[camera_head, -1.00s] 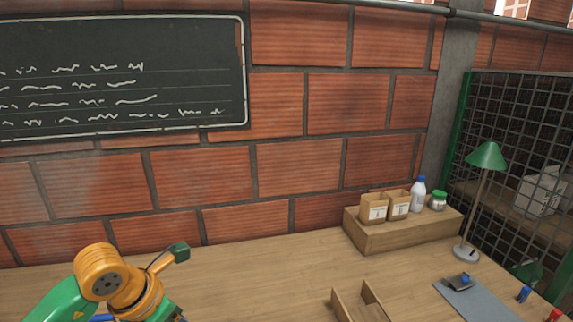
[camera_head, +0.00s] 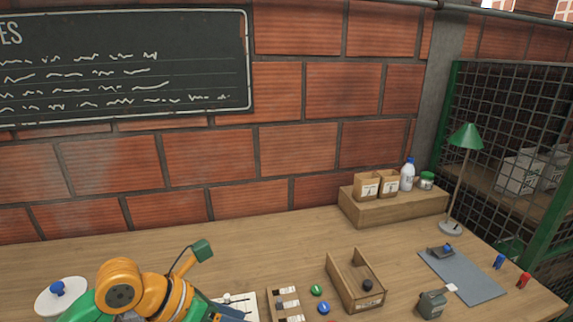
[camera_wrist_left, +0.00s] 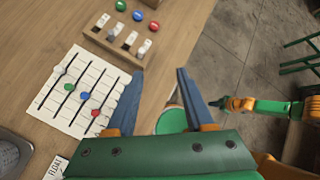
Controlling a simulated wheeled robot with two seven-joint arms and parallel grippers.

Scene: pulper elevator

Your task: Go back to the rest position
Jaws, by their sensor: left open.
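My left gripper (camera_wrist_left: 160,73) is open in the left wrist view, with its two blue fingers spread and nothing between them. Below the fingers are the table edge and the floor. In the head view my left arm comes in at the lower left, and its gripper end is mostly cut off by the bottom edge. In the wrist view a green and orange arm (camera_wrist_left: 262,106), seemingly my right one, reaches in from the right over the floor. Its gripper end is too small and partly hidden to read.
A white sheet with lines and coloured beads (camera_wrist_left: 80,92) lies beside a wooden slotted holder (camera_wrist_left: 118,40). Green (camera_head: 316,290) and blue (camera_head: 323,308) buttons and a wooden tray (camera_head: 345,298) stand on the table.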

